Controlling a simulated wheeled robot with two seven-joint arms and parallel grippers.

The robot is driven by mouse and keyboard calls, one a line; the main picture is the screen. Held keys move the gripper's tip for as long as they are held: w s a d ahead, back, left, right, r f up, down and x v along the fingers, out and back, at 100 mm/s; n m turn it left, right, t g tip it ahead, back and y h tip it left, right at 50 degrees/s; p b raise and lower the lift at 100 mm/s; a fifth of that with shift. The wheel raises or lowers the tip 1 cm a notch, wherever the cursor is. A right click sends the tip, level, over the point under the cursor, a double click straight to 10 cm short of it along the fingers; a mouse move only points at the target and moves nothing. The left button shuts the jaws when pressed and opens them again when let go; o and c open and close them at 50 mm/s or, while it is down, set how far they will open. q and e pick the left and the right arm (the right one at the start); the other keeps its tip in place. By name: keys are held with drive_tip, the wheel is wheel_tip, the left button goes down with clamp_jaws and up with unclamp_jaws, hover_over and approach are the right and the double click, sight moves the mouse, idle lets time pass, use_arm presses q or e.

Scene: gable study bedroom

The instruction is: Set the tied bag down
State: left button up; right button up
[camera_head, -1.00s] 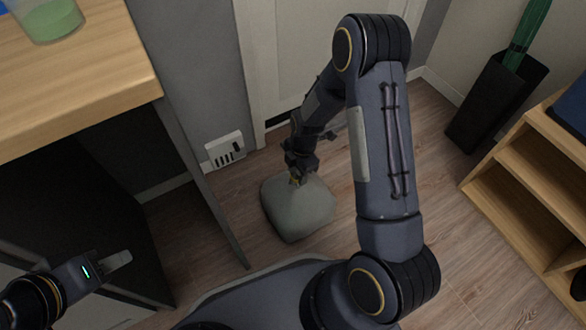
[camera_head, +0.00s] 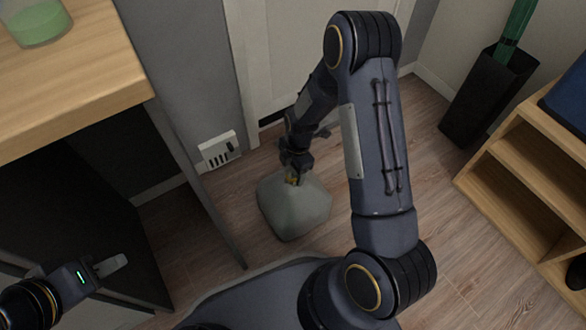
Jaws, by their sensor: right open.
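The tied bag (camera_head: 296,212) is a grey-green, soft-cornered bundle. It appears to rest on the wooden floor by the door, with a small yellowish tie at its top. My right gripper (camera_head: 293,178) is directly above the bag at the tie, pointing down. Its jaws are open, though its fingertips are small and partly hidden against the bag's top. My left gripper (camera_head: 112,265) is at the lower left, away from the bag; the gap between its fingers does not show clearly.
A wooden desk (camera_head: 95,75) with a glass of green liquid (camera_head: 40,25) is at upper left. A white wall box (camera_head: 219,150) is behind the bag. A black bin (camera_head: 487,100) and a wooden shelf unit (camera_head: 500,170) stand at right. Floor between bag and shelf is clear.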

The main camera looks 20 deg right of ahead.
drive_tip(key=r+p, duration=0.1)
drive_tip(key=r, duration=0.3)
drive_tip(key=d+r+p, duration=0.1)
drive_tip(key=r+p, duration=0.1)
drive_tip(key=r, duration=0.1)
drive_tip(key=r+p, duration=0.2)
drive_tip(key=r, duration=0.2)
drive_tip(key=shift+w+d+r, duration=0.1)
drive_tip(key=shift+d+r, duration=0.1)
drive_tip(key=shift+r, duration=0.15)
drive_tip(key=s+r+m+t+y, duration=0.1)
drive_tip(key=s+r+m, duration=0.15)
drive_tip(key=r, duration=0.35)
drive_tip(key=s+r+m+t, duration=0.1)
drive_tip(key=r+m, duration=0.3)
drive_tip(key=r, duration=0.1)
drive_tip(key=s+a+r+m+t, duration=0.1)
drive_tip(key=s+r+m+t, duration=0.1)
drive_tip(key=s+r+m, duration=0.4)
drive_tip(key=s+a+r+m+t+y, duration=0.1)
drive_tip(key=s+r+m, duration=0.4)
drive_tip(key=s+m, duration=0.4)
drive_tip(key=s, duration=0.3)
drive_tip(key=shift+a+r+t, duration=0.25)
drive_tip(key=shift+r+t, duration=0.15)
drive_tip(key=shift+s, duration=0.15)
